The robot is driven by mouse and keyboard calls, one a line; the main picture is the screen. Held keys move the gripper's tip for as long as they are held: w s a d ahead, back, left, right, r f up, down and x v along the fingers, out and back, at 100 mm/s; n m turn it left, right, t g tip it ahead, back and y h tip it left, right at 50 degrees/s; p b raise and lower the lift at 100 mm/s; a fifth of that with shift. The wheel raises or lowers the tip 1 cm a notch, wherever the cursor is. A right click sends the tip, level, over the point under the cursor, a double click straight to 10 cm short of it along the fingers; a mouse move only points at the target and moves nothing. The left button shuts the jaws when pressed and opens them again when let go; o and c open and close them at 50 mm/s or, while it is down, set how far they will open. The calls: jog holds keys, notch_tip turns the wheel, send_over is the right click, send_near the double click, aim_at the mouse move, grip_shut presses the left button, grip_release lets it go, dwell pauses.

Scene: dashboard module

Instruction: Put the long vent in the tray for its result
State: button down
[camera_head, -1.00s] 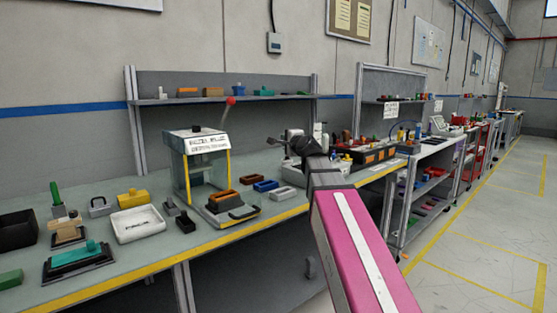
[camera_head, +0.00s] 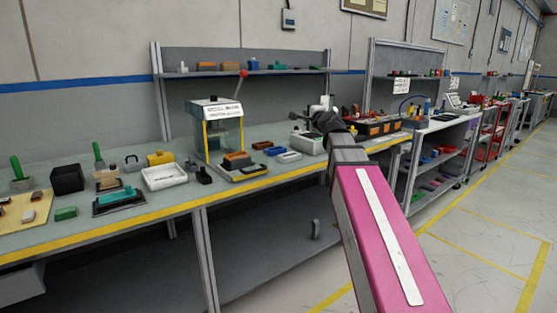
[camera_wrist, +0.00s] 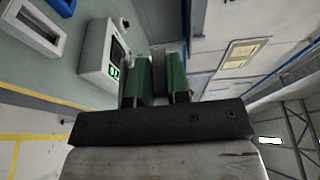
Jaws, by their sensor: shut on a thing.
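My gripper (camera_head: 318,121) is above the bench near a pale instrument box (camera_head: 308,143). In the wrist view my gripper (camera_wrist: 155,78) is shut, with green-faced fingers and a dark grey piece between them. I take this piece to be the long vent, but its shape is mostly hidden. The box also shows in the wrist view (camera_wrist: 97,48), with a lit green readout beside the fingers. Left of it on the bench are a small blue tray (camera_head: 262,145) and a small whitish tray (camera_head: 289,156). The whitish tray also shows in the wrist view (camera_wrist: 35,24).
A press (camera_head: 215,125) with a red-knobbed lever stands left of the trays. Further left are a white bin (camera_head: 164,183), a black box (camera_head: 67,179) and a teal part on a dark fixture (camera_head: 118,197). A shelf (camera_head: 245,72) runs behind. The floor at the right is clear.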

jog(key=w+d+f+m+t+h, duration=0.1)
jog(key=w+d+f+m+h, duration=0.2)
jog(key=d+f, duration=0.4)
jog(key=shift+w+d+f+m+h, duration=0.15)
jog(key=shift+w+f+m+h, duration=0.25)
jog(key=shift+w+f+h, duration=0.75)
jog(key=shift+s+r+h, duration=0.25)
jog(key=shift+s+r, duration=0.05)
jog(key=shift+s, duration=0.05)
